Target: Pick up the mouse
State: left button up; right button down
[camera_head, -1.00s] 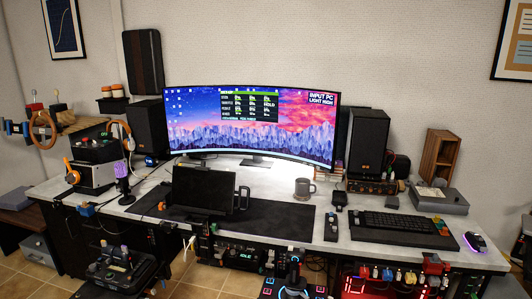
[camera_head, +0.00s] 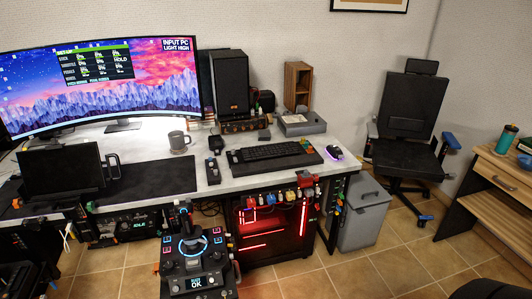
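The mouse (camera_head: 335,153) lies on the right end of the white desk (camera_head: 220,182). It is small, with a purple glow on top. It sits just right of the black keyboard (camera_head: 270,153), apart from it, near the desk's right edge. Neither of my grippers shows in this view.
A grey mug (camera_head: 178,142) stands left of the keyboard. A joystick panel (camera_head: 195,260) stands in front of the desk. A grey bin (camera_head: 366,215) is below the desk's right end. A black chair (camera_head: 408,130) and wooden side desk (camera_head: 495,180) are right. Tiled floor (camera_head: 385,262) lies between.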

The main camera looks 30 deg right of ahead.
aim_at(334, 155)
jog(key=z, duration=1.45)
